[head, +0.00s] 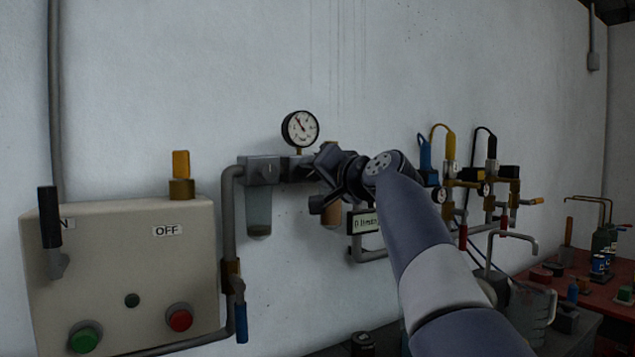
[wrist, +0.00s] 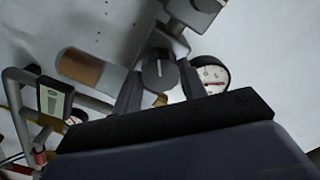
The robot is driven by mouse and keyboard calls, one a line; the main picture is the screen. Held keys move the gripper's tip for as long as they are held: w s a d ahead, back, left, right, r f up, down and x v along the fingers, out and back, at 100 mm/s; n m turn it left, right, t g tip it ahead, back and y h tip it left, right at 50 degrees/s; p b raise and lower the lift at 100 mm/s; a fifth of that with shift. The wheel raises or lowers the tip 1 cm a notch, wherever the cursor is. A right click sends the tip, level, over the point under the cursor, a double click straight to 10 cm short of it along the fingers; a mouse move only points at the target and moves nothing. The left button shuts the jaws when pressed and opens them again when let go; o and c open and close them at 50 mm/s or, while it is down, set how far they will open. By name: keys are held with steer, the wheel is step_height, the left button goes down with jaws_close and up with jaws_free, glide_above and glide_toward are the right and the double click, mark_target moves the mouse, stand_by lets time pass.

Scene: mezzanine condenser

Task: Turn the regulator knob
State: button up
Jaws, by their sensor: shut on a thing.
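The regulator knob (wrist: 159,74) is a dark round knob with a pale line on its face, in the middle of the wrist view. My gripper (wrist: 160,84) has one finger on each side of it and is shut on it. In the head view my gripper (head: 332,172) reaches the piping on the wall from the right and hides the knob. A round white pressure gauge (head: 300,129) stands just left of and above the gripper. The gauge (wrist: 211,76) also shows right of the knob in the wrist view; its reading is too small to tell.
A grey filter bowl (head: 259,215) and a small digital display (head: 364,223) hang close to my gripper. A control box (head: 125,265) with lever, OFF label and buttons is at left. Valves with coloured handles (head: 450,146) and a red bench (head: 590,290) are at right.

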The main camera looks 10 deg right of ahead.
steer(key=n+b, duration=0.1)
steer(key=n, duration=0.1)
steer(key=n+b, duration=0.1)
steer(key=n, duration=0.1)
steer(key=shift+f+n, duration=0.2)
steer(key=shift+n, duration=0.1)
steer(key=shift+n+b, duration=0.6)
steer(key=shift+n, duration=1.4)
steer(key=o, duration=1)
steer(key=shift+r, duration=0.15)
steer(key=shift+c, duration=0.2)
steer(key=b+v, duration=0.2)
steer(key=v, duration=0.8)
steer(key=shift+s+d, duration=0.15)
steer(key=shift+s, duration=0.2)
